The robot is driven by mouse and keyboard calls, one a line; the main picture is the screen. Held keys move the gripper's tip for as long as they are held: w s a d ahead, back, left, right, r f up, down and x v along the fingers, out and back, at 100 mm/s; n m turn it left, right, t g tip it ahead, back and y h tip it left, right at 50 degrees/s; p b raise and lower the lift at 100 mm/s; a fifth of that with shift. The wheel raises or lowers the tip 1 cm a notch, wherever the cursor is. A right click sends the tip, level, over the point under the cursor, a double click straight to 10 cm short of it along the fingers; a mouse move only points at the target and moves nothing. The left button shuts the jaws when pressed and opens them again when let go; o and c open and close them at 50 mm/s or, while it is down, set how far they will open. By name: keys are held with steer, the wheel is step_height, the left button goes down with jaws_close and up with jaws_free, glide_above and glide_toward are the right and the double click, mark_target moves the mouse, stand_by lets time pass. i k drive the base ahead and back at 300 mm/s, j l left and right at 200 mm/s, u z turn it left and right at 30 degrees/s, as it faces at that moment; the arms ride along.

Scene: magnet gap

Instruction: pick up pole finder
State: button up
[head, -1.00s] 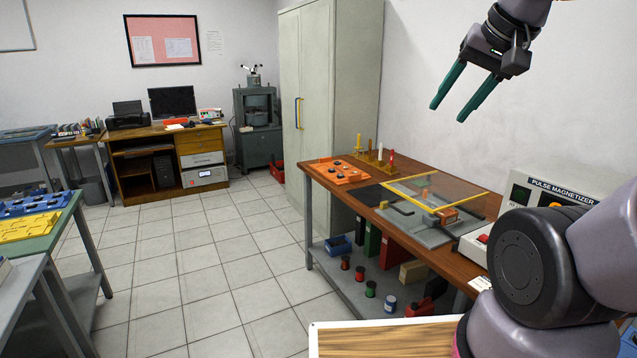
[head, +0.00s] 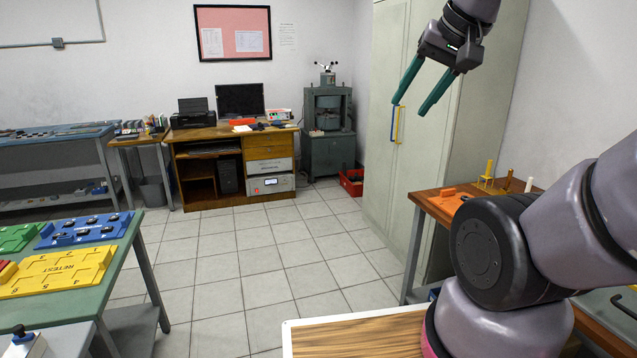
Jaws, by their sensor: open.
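My gripper (head: 410,107) is raised at the upper right, in front of the tall cabinet. Its two teal fingers are apart, with nothing between them. I cannot identify a pole finder for certain in this view. Upright sticks, one yellow (head: 489,169) and one white (head: 529,184), stand on the wooden bench (head: 432,203) at the right, far from my gripper. Much of that bench is hidden behind my arm.
A green table (head: 137,228) with a yellow RETEST tray (head: 60,270) and a blue tray (head: 85,229) stands at the left. A desk (head: 215,140) and a grey machine (head: 327,120) stand at the back. The tall cabinet (head: 470,120) is at the right. Tiled floor is free in the middle.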

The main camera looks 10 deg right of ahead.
mark_target(487, 177)
steer(key=i+z, duration=0.15)
steer(key=i, duration=0.35)
steer(key=i+j+z, duration=0.1)
steer(key=i, duration=0.45)
steer(key=i+j+z, duration=0.15)
steer(key=i, duration=0.35)
steer(key=i+j+z, duration=0.15)
steer(key=i+z, duration=0.15)
steer(key=z, duration=0.15)
steer(key=i+j+z, duration=0.25)
steer(key=z, duration=0.2)
steer(key=i+j+z, duration=0.3)
steer(key=z, duration=0.15)
steer(key=i+j+z, duration=0.15)
steer(key=j+z, duration=0.3)
steer(key=i+j+z, duration=0.1)
steer(key=j+z, duration=0.15)
steer(key=i+j+z, duration=0.1)
steer(key=j+z, duration=0.15)
steer(key=j, duration=0.15)
